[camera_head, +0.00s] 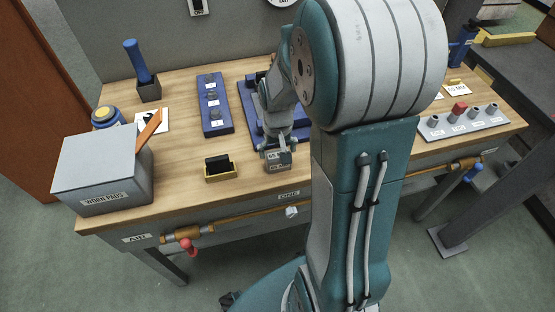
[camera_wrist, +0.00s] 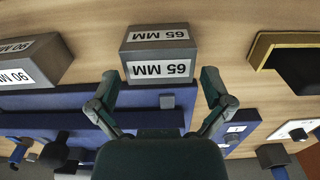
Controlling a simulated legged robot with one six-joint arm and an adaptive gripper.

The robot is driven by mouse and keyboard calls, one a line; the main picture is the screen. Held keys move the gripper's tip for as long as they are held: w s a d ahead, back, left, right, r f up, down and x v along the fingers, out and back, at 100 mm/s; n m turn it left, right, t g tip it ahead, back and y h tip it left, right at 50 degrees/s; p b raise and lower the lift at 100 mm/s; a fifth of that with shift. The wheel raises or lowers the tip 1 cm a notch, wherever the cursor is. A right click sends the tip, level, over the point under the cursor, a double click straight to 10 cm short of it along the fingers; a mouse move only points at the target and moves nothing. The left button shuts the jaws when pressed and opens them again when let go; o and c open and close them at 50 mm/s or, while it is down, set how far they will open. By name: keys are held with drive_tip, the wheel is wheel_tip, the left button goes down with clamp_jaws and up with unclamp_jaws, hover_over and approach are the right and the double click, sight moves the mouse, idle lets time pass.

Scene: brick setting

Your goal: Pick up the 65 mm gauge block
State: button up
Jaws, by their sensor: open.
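The 65 mm gauge block is a grey block with white "65 MM" labels, standing on the wooden bench. It shows in the wrist view (camera_wrist: 158,67) beyond and between my fingertips, and in the head view (camera_head: 279,164) just below my gripper, partly covered by it. My gripper (camera_wrist: 158,76) is open, with one finger towards each side of the block. In the head view my gripper (camera_head: 277,148) points down at the block. I cannot tell if a finger touches it.
A similar 90 mm block (camera_wrist: 28,64) stands close by, left in the wrist view. A black tray with a yellow rim (camera_head: 220,168) lies on the other side. A blue base (camera_head: 248,108) is behind. My arm hides part of the bench.

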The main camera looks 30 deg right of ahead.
drive_tip(key=shift+f, duration=0.95)
drive_tip(key=c, duration=0.9)
drive_tip(key=shift+r, duration=0.15)
